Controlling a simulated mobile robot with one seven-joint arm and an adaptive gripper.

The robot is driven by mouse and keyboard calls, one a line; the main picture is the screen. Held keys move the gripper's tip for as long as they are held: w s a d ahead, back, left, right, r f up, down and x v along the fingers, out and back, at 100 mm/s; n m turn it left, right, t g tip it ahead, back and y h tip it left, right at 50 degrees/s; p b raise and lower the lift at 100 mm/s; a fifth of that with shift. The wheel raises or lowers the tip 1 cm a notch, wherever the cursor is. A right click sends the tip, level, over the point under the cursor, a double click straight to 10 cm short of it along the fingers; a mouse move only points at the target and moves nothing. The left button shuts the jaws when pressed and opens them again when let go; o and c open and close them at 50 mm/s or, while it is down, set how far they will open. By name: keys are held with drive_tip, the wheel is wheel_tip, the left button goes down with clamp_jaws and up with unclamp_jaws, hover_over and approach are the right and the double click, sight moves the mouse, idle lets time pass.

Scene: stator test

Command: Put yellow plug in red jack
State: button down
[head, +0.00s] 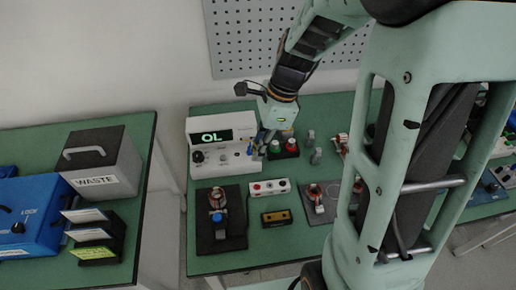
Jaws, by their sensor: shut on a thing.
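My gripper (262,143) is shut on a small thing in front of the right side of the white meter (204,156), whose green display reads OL. The held thing looks like the yellow plug, but it is too small and too covered by the fingers to see clearly. The meter's jacks are small, and the red jack cannot be made out for certain. I cannot tell whether the plug touches the meter.
Beside the gripper are a red and a green part on a dark base (286,154). In front are a white box (269,187) with knobs, a black-and-yellow block (277,218) and a dark mat (222,243) bearing a copper-coloured part. The WASTE bin (103,163) stands on the left table.

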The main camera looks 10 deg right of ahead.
drive_tip(key=shift+f, duration=0.1)
drive_tip(key=b, duration=0.8)
hover_over(255, 188)
drive_tip(key=d, duration=0.1)
wheel_tip(255, 188, down, 12)
drive_tip(key=shift+r, duration=0.2)
drive_tip(key=shift+f, duration=0.15)
drive_tip(key=shift+f+b, duration=0.3)
drive_tip(key=shift+f, duration=0.85)
idle(1.5)
drive_tip(key=c, duration=1.8)
unclamp_jaws()
drive_tip(key=shift+c, duration=0.2)
drive_tip(key=v, duration=1.2)
